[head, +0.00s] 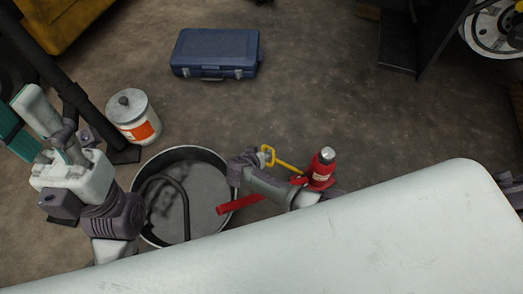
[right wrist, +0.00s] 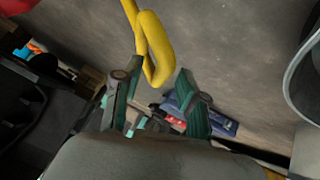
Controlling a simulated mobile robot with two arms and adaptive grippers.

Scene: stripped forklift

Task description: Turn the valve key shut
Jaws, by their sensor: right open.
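The yellow valve key (head: 285,163) shows in the head view with its looped end to the left and its rod running toward the red bottle jack (head: 322,168). My right gripper (head: 256,158) is at the looped end. In the right wrist view the key's yellow loop (right wrist: 155,45) hangs in front of the open fingers (right wrist: 157,80). Its lower end reaches between the fingertips, with a gap to each finger visible. The jack end of the key is partly hidden by my right arm.
A round metal pan (head: 205,190) with a dark hose stands left of the key. A red bar (head: 240,204) crosses its rim. A white lidded can (head: 133,118) and a blue case (head: 215,53) stand behind. A pale panel (head: 400,235) fills the front. The middle floor is clear.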

